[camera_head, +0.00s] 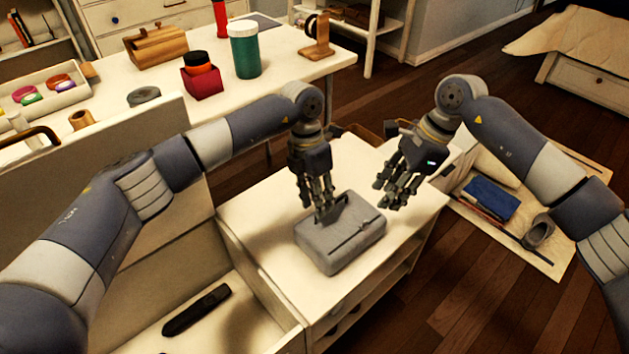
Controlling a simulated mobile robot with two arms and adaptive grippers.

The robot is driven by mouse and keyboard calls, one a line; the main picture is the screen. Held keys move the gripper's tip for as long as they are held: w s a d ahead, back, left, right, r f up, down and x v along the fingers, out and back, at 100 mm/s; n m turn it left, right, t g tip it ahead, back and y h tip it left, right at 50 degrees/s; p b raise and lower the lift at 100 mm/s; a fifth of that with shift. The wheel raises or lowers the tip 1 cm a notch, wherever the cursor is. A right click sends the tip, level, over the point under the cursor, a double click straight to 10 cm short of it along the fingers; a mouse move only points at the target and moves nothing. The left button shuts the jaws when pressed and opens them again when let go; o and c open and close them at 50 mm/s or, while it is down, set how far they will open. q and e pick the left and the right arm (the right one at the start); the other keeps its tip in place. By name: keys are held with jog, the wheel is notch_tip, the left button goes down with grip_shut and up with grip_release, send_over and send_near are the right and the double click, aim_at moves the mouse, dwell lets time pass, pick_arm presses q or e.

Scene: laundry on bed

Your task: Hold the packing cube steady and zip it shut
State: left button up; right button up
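The packing cube (338,246) is a grey, rounded box lying flat on the white cabinet top. A thin dark line, which looks like the zip, runs across its upper face towards the right corner. My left gripper (325,204) points down at the cube's back left part, with its fingertips at or just above the top. A dark piece by these fingertips is too small to make out, and I cannot tell whether they grip anything. My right gripper (391,194) hangs above and behind the cube's right end, apart from it, with its fingers spread and empty.
The white cabinet top (287,255) is clear around the cube. At the lower left, an open white compartment holds a dark long object (197,309). Behind stands a desk with a green jar (245,52) and a red box (202,80). A blue book (490,198) lies at right.

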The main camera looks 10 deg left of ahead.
aim_at(341, 226)
pick_arm(q)
jog(key=shift+s+d+f, duration=0.1)
jog(key=shift+d+f, duration=0.05)
jog(key=shift+f, duration=0.55)
jog(key=shift+s+d+f, duration=0.1)
jog(key=shift+f, duration=0.6)
jog(key=shift+c, duration=0.2)
grip_shut()
